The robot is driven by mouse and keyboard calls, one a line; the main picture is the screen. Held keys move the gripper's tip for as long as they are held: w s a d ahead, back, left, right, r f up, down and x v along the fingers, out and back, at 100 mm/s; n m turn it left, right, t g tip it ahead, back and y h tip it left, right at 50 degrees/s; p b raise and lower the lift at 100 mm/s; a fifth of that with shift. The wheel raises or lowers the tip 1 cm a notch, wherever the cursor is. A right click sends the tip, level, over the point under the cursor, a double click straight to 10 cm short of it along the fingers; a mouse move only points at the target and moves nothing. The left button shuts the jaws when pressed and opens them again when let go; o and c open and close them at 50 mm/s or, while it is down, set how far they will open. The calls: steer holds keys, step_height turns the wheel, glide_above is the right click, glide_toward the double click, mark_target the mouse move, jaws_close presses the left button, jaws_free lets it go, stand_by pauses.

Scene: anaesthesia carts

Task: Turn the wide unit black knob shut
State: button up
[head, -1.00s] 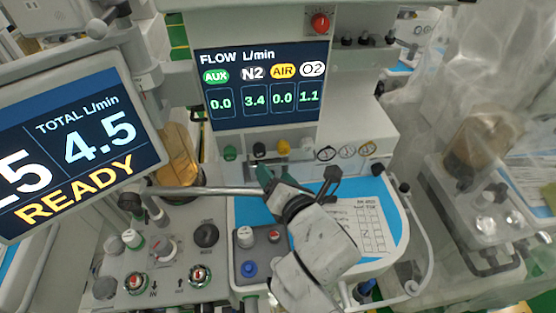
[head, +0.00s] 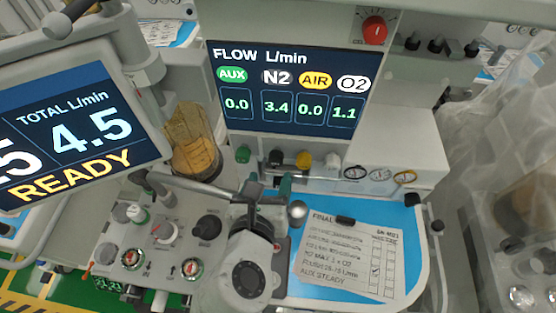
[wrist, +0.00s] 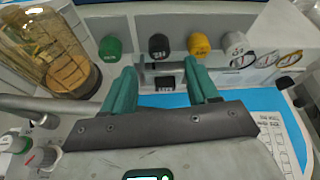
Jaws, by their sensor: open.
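The black knob (head: 275,158) is in a row of knobs on the wide unit, below the flow display (head: 272,92), which reads N2 3.4. In the wrist view the black knob (wrist: 159,46) sits just beyond my fingertips, roughly centred between them. My gripper (wrist: 160,70) is open, with two teal fingers apart and nothing between them. In the head view my gripper (head: 270,183) is in front of and below the knob, partly hidden by my wrist. I see no contact with the knob.
A green knob (wrist: 110,48) is left of the black one; yellow (wrist: 199,43) and white (wrist: 235,44) knobs are to its right. A grey bar (head: 205,186) runs left of my gripper. A brown-filled canister (head: 192,145) stands left. A paper sheet (head: 355,250) lies at right.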

mark_target(275, 163)
steer(key=x, duration=0.6)
steer(key=c, duration=1)
